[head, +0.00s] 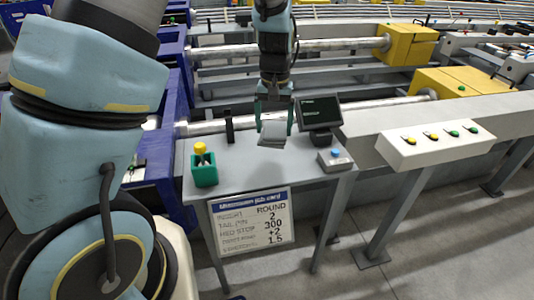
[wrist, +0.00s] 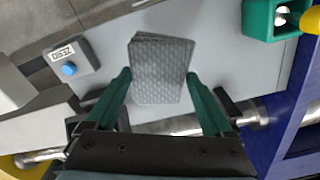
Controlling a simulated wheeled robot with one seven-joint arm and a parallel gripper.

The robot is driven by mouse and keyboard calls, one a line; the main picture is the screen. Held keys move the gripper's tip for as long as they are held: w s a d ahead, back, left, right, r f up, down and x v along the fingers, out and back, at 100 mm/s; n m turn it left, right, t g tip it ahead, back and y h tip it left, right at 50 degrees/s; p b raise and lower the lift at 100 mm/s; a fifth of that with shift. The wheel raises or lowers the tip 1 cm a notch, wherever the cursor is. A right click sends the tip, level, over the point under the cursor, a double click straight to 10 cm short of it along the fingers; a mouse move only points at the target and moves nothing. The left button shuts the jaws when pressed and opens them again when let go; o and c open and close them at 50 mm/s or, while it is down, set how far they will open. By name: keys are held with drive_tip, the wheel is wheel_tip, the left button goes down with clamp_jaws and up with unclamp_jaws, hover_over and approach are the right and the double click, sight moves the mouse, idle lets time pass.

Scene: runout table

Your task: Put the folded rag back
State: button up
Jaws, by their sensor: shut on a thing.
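The folded rag (head: 272,133) is a grey, textured, layered pad. My gripper (head: 274,115) points down over the small grey table (head: 262,168) and is shut on the rag. In the wrist view the rag (wrist: 162,68) sits between the two green fingers of my gripper (wrist: 158,77), its far part sticking out past the tips. The rag is over the table's back middle; I cannot tell whether it touches the tabletop.
A green holder (head: 205,173) with a yellow-topped item stands at the table's left. A grey box with a blue button (head: 335,159) and a dark screen (head: 319,112) are at the right. A black upright piece (head: 229,127) stands at the back. The table's front middle is clear.

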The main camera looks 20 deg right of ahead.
drive_tip(key=shift+w+f, duration=0.25)
wheel_tip(320, 180, down, 10)
drive_tip(key=shift+r+p, duration=0.25)
drive_tip(key=shift+p, duration=0.95)
drive_tip(key=shift+f, duration=0.1)
drive_tip(key=o, duration=1.1)
drive_tip(key=shift+c, duration=0.2)
